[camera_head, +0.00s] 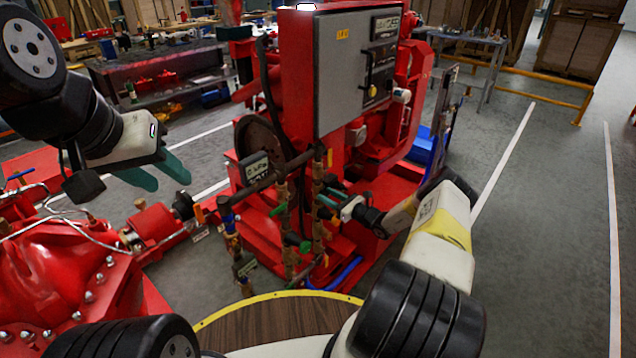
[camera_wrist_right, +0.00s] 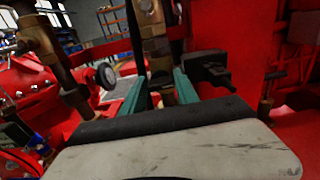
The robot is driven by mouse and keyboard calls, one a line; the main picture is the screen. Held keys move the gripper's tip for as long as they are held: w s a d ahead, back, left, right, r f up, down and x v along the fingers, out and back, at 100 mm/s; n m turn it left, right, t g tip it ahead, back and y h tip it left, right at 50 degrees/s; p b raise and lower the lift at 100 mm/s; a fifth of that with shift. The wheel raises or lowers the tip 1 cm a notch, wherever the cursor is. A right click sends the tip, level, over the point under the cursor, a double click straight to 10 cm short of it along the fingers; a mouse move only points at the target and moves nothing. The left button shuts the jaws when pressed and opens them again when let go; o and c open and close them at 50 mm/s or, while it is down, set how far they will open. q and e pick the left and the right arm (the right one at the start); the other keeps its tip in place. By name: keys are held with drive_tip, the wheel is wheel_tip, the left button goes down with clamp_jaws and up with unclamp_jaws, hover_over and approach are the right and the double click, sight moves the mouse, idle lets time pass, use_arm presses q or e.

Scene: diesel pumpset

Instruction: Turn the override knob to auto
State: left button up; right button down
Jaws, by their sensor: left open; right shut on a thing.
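The grey control cabinet door (camera_head: 338,80) stands in the middle of the head view, with a dark panel (camera_head: 380,70) on its right part. The panel carries small controls; I cannot make out which is the override knob or its setting. My right gripper (camera_head: 329,201) is low in front of the cabinet, at the brass pipework. In the right wrist view its green fingers (camera_wrist_right: 156,88) are on both sides of a brass fitting (camera_wrist_right: 155,48) and shut on it. My left gripper (camera_head: 168,172) is open and empty, left of the cabinet.
Vertical brass pipes and valves (camera_head: 317,205) stand close around my right gripper. A red pump (camera_head: 65,275) lies at lower left. A gauge box (camera_head: 254,168) sits left of the pipes. The floor to the right (camera_head: 550,220) is clear.

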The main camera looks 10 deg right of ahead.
drive_tip(key=shift+n, duration=0.3)
drive_tip(key=n, duration=0.3)
drive_tip(key=shift+n, duration=0.4)
drive_tip(key=n, duration=0.4)
drive_tip(key=shift+s+a+f+n, duration=0.1)
drive_tip(key=shift+n, duration=0.2)
drive_tip(key=n, duration=0.4)
drive_tip(key=shift+f+n, duration=0.15)
drive_tip(key=shift+n, duration=1.85)
drive_tip(key=c, duration=0.9)
unclamp_jaws()
